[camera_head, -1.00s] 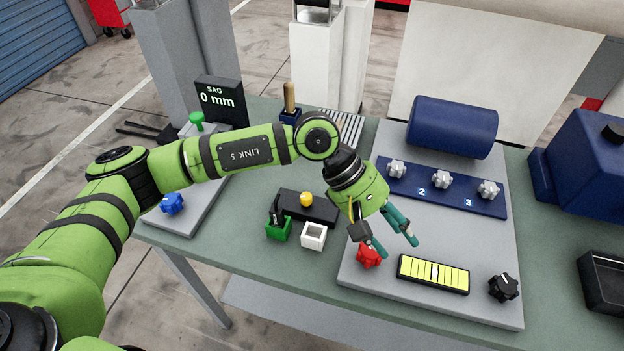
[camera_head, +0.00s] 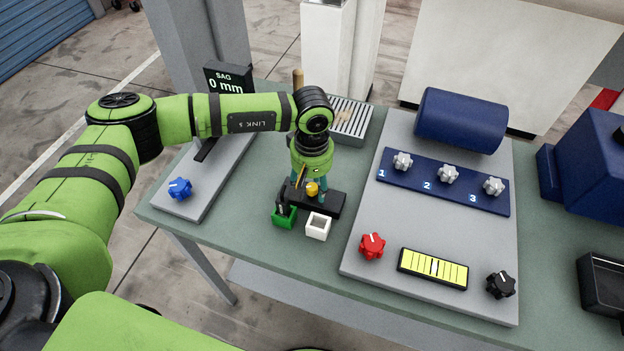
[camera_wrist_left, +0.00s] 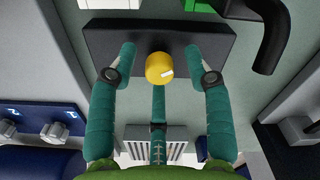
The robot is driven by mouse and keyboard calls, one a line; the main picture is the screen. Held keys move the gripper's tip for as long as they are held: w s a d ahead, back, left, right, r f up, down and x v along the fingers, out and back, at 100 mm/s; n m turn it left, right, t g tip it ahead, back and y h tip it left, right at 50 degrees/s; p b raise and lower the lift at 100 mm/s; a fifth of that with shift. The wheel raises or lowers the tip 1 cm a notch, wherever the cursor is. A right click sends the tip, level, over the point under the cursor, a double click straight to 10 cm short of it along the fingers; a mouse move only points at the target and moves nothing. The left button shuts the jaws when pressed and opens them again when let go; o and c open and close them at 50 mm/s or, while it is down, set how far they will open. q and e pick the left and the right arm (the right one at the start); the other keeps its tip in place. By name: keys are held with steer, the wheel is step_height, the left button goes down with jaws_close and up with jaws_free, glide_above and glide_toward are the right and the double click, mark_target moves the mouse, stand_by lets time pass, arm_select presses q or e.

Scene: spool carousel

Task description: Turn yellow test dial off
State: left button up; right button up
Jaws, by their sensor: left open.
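The yellow test dial (camera_head: 312,188) sits on a small black block on the green table. In the left wrist view the yellow dial (camera_wrist_left: 160,68) shows a white pointer mark aimed right and slightly up. My left gripper (camera_head: 309,187) is above the block with its teal fingers pointing down. In the left wrist view its open fingers (camera_wrist_left: 160,62) lie on either side of the dial with a gap to each, and a third finger shows below it. The right gripper is in neither view.
A grey panel (camera_head: 380,285) with a red knob (camera_head: 372,246), a yellow gauge (camera_head: 433,268) and a black knob (camera_head: 500,285) lies to the right. A blue knob (camera_head: 179,189) is left.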

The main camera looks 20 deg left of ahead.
arm_select(q)
jaws_close()
steer(key=shift+f+n+b, duration=0.2)
steer(key=shift+n+b, duration=0.4)
steer(key=shift+b, duration=0.35)
steer(key=n+b, duration=0.6)
steer(key=b, duration=0.2)
steer(key=shift+f+n, duration=0.1)
steer(key=shift+n, duration=0.3)
steer(key=shift+r+n+b, duration=0.15)
steer(key=shift+n+b, duration=0.7)
steer(key=shift+n, duration=0.15)
steer(key=shift+r+n+b, duration=0.1)
steer(key=shift+n+b, duration=0.75)
steer(key=shift+n, duration=0.15)
jaws_free()
